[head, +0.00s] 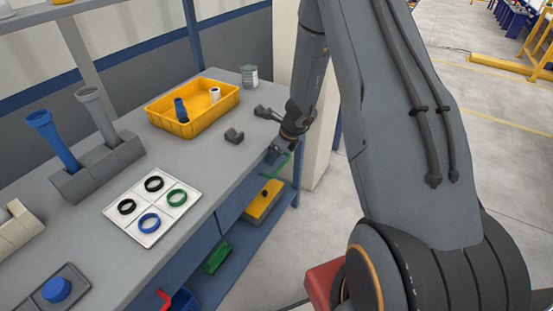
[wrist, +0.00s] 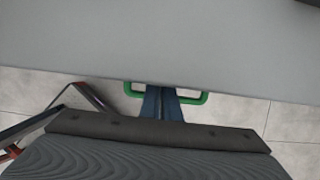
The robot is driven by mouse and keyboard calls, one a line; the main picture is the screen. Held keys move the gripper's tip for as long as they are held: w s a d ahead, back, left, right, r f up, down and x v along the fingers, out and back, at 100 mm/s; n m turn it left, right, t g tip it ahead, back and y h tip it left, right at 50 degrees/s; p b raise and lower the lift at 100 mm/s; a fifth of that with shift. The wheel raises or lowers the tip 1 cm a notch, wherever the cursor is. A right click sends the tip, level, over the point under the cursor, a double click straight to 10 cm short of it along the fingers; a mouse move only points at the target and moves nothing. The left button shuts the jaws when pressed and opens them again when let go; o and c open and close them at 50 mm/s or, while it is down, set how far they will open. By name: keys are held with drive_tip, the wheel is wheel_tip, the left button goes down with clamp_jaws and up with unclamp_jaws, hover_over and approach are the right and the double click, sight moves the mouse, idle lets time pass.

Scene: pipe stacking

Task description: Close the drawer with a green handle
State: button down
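The green handle (head: 283,163) shows at the far end of the workbench's front, just below my gripper (head: 278,148). In the wrist view the green handle (wrist: 196,99) sticks out from under the grey worktop edge. My gripper's two blue fingers (wrist: 161,92) lie close together, over the middle of the handle and between its two sides. They look shut, with nothing seen between them. The fingers hide the middle of the handle's bar; whether they touch it I cannot tell. In the wrist view the drawer's front is hidden under the worktop.
The worktop (head: 204,182) holds a yellow bin (head: 162,121), a white tray (head: 133,225) with coloured rings, and a grey holder (head: 98,171) with pipes. A red handle (head: 164,299) shows lower on the bench front. A yellow box (head: 262,203) and green bin (head: 217,258) sit below.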

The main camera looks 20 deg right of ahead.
drive_tip(key=s+d, duration=0.1)
drive_tip(key=s+d+b, duration=0.1)
drive_tip(key=s, duration=0.1)
drive_tip(key=shift+d+r, duration=0.35)
drive_tip(key=v, duration=0.9)
drive_tip(key=shift+s, duration=0.25)
drive_tip(key=s+a+r+n+g+h, duration=0.1)
drive_tip(key=s+a+r+n, duration=0.2)
drive_tip(key=s+n, duration=0.4)
drive_tip(key=s+a+r+n+g+h, duration=0.1)
drive_tip(key=s+a+r+n, duration=0.3)
drive_tip(key=s+n, duration=0.3)
drive_tip(key=s+a+r+n, duration=0.4)
drive_tip(key=s+n, duration=0.3)
drive_tip(key=n, duration=0.7)
drive_tip(key=shift+s+a+r+n+g+h, duration=0.2)
drive_tip(key=shift+s+r+n+g+h, duration=0.15)
drive_tip(key=shift+r, duration=0.25)
drive_tip(key=shift+a, duration=0.1)
